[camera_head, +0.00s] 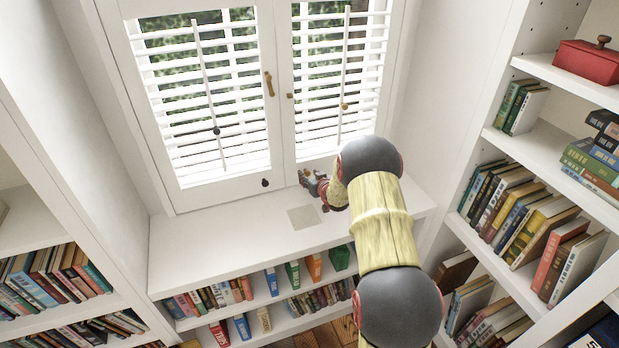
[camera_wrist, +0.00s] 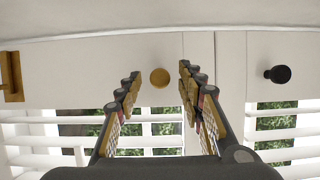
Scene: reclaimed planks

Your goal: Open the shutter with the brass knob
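Two white louvred shutters stand closed side by side in the window, a left one (camera_head: 230,175) and a right one (camera_head: 308,150). A round brass knob (camera_wrist: 160,78) shows in the wrist view on a white shutter rail, lined up between my fingertips. In the head view my gripper and arm hide that spot. My gripper (camera_head: 312,184) is low in front of the right shutter, just above the sill. In the wrist view its fingers (camera_wrist: 158,76) are apart, with nothing gripped. I cannot tell how far the tips are from the knob.
A black knob (camera_wrist: 277,73) sits beside, also in the head view (camera_head: 264,182) on the left shutter. A brass fitting (camera_wrist: 11,76) is at the wrist view's left. A brass handle (camera_head: 269,83) is higher up. The sill (camera_head: 200,245) is mostly clear; bookshelves (camera_head: 540,150) flank it.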

